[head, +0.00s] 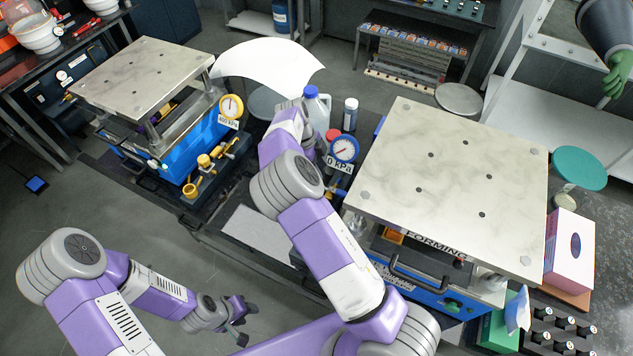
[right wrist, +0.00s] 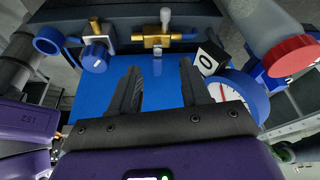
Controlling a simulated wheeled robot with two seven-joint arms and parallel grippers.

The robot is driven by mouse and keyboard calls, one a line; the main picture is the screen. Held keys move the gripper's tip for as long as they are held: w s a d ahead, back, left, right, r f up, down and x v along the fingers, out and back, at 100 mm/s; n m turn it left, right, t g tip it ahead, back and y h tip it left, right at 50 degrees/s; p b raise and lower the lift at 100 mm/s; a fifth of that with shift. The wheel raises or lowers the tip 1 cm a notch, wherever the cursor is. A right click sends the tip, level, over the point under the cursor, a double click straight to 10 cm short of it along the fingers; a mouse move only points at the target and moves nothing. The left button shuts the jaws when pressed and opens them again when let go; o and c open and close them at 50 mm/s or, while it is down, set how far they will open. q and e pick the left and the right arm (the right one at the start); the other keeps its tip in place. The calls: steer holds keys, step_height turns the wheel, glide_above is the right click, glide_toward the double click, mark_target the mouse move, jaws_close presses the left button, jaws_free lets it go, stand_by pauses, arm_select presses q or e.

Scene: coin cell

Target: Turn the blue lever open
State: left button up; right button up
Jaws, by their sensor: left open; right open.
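A brass valve (right wrist: 158,40) is at the top middle of the right wrist view, with a small blue end piece, perhaps the blue lever (right wrist: 189,36), at its right. A blue knob (right wrist: 95,57) is left of it. In the head view a small blue piece (head: 341,193) shows below the 0 kPa gauge, partly hidden by my right arm. My right gripper (right wrist: 158,82) is open and empty, its fingers pointing toward the valve across a blue surface, apparently apart from it. My left gripper (head: 241,322) is open and empty, low over the floor in the head view.
A round gauge (head: 343,149) and a red cap (right wrist: 292,50) are right of my right gripper. The right press has a pale top plate (head: 450,175). A second press (head: 145,75) with yellow fittings stands left. A blue-capped jug (head: 316,108) is behind.

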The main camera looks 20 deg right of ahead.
mark_target(338, 191)
steer(key=s+d+f, duration=0.1)
steer(key=f, duration=0.1)
steer(key=s+d+f+m+p, duration=0.1)
steer(key=f, duration=0.1)
steer(key=s+d+f+m+g, duration=0.1)
steer(key=s+d+f, duration=0.1)
steer(key=shift+s+d+f, duration=0.1)
steer(key=shift+f+p, duration=0.3)
steer(key=shift+f, duration=0.2)
steer(key=shift+s+d, duration=0.1)
steer(key=shift+c, duration=0.3)
jaws_close()
